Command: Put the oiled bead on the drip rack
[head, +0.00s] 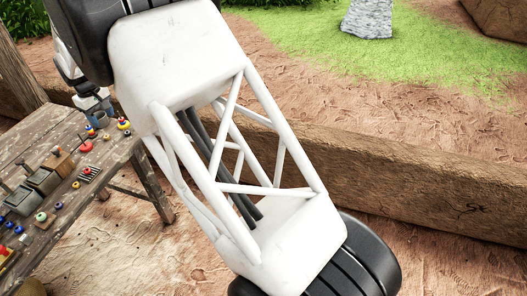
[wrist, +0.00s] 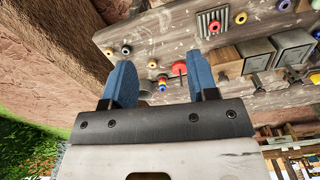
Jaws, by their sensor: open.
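The slatted drip rack (head: 93,177) lies on the wooden table in the head view, and it also shows in the wrist view (wrist: 204,17). A small red-orange bead (wrist: 213,27) appears at the rack, but whether it rests on it is unclear. Several coloured beads lie about, including a yellow one (wrist: 241,18) beside the rack; I cannot tell which is oiled. My gripper (wrist: 161,80) is open, its blue fingers spread above the table edge, with nothing visibly held. A stacked red, yellow and blue piece (wrist: 163,83) shows between the fingers, farther off.
Metal tins (head: 42,180) and a wooden block (head: 62,160) stand near the rack. A red disc-like thing (wrist: 179,68) lies near the table edge. A blue-grey mug (head: 101,119) stands at the table's far end. A thick low wall (head: 420,180) runs behind the table area.

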